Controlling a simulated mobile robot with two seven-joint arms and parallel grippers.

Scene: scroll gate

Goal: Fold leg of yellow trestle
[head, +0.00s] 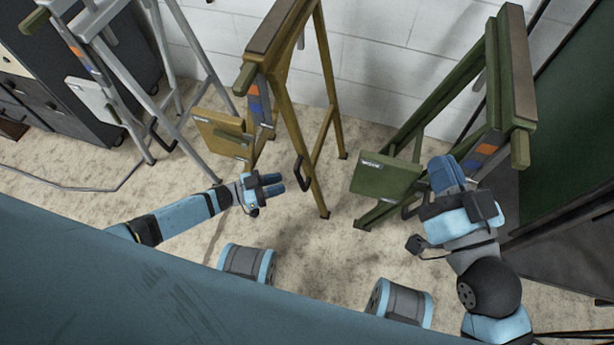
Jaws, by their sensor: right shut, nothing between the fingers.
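The yellow trestle (278,38) stands upright near the wall, in the middle of the head view, with its legs spread. A yellow panel (222,137) sits low on its left side, and a dark handle (301,171) is on its front leg (312,190). My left gripper (275,184) is in front of the trestle, left of and a little below the handle, with nothing seen in it. Its fingers look close together; I cannot tell whether they are open. My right gripper (447,172) is shut and empty, in front of the green trestle.
A green trestle (523,75) with a green panel (384,177) stands at the right. A grey trestle (135,95) stands at the left beside a dark cabinet (60,110). A white block wall (370,50) closes off the back. Carpet (335,245) is clear in front of the yellow trestle.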

